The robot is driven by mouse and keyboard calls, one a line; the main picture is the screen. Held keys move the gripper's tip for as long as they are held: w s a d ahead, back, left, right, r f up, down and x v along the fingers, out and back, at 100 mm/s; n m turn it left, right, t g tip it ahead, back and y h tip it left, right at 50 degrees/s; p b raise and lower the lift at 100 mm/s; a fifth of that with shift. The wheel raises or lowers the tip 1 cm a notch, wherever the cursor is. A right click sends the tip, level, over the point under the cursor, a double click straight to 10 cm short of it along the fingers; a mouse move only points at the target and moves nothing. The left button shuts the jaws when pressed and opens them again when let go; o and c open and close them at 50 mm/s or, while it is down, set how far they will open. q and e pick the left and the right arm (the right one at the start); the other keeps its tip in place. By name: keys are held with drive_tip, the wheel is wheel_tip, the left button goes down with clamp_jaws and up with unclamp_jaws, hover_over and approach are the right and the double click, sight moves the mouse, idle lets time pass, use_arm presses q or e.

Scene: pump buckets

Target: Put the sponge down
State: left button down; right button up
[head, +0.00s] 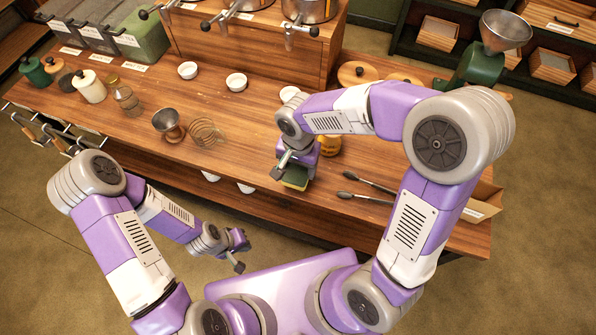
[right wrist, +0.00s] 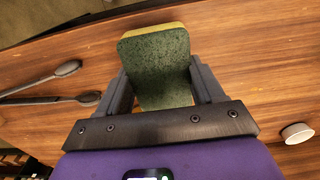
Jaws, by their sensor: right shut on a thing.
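The sponge is a block with a dark green scouring side and a yellow side. In the right wrist view the sponge (right wrist: 155,62) is between the two fingers of my right gripper (right wrist: 163,88), which is shut on it. In the head view the sponge (head: 295,180) shows below my right gripper (head: 293,170), near the front edge of the wooden counter (head: 250,110). I cannot tell whether the sponge touches the counter. My left gripper (head: 239,254) looks open and empty, off the counter's front edge.
Metal tongs (head: 366,188) lie right of the sponge. An orange-brown jar (head: 330,146) is close behind my right gripper. A wire coil (head: 205,132) and a metal cup on a wooden stand (head: 168,124) are to the left. White bowls (head: 236,82) stand further back.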

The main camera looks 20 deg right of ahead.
sight(298, 168)
drive_tip(key=shift+w+f+b, duration=0.1)
drive_tip(key=shift+f+b, duration=0.2)
drive_tip(key=shift+f, duration=1.05)
drive_tip(key=shift+f, duration=0.2)
drive_tip(key=o, duration=1.1)
drive_tip(key=shift+r, duration=0.1)
